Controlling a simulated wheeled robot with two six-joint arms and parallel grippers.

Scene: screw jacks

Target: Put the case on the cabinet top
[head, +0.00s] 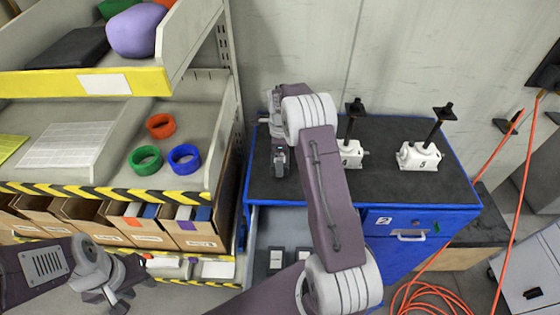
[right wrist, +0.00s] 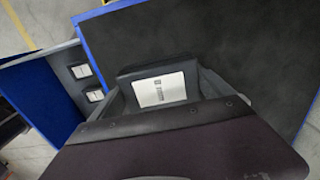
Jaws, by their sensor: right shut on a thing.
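A dark case with a white label (right wrist: 160,90) is between the fingers of my right gripper (right wrist: 158,94), which is shut on it. In the right wrist view the case is over the dark cabinet top (right wrist: 205,35); I cannot tell whether it touches it. In the head view my right gripper (head: 280,160) is over the left part of the cabinet top (head: 385,185), and the case is hard to make out there. My left gripper (head: 108,292) is at the lower left, in front of the shelf and away from the cabinet; its finger opening is unclear.
Screw jacks marked 4 (head: 350,153) and 5 (head: 418,156) stand on the cabinet top. An open drawer (head: 288,222) holds two more labelled cases (head: 276,259). A shelf rack (head: 235,100) stands at left. Orange cable (head: 497,170) hangs at right. The top's front right is clear.

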